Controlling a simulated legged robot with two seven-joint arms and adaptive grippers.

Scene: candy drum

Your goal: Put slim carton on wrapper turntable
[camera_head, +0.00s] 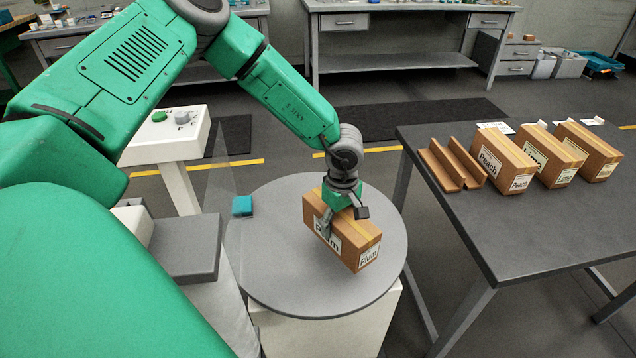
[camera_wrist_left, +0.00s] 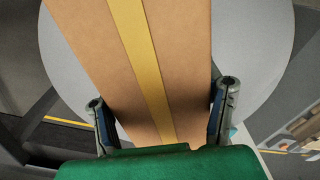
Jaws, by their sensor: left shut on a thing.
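The slim carton (camera_head: 358,251) is brown with a yellow tape strip and white "Plum" labels. My left gripper (camera_head: 337,222) is shut on it from above, with fingers on its two long sides. The carton is over the middle of the round grey wrapper turntable (camera_head: 285,285); I cannot tell whether it touches the surface. In the left wrist view the carton's top (camera_wrist_left: 150,70) fills the middle between the two fingers (camera_wrist_left: 165,115), with the turntable (camera_wrist_left: 255,45) behind it. My right gripper is not in view.
A teal block (camera_head: 242,206) is at the turntable's left edge. A button box (camera_head: 165,135) stands behind left.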

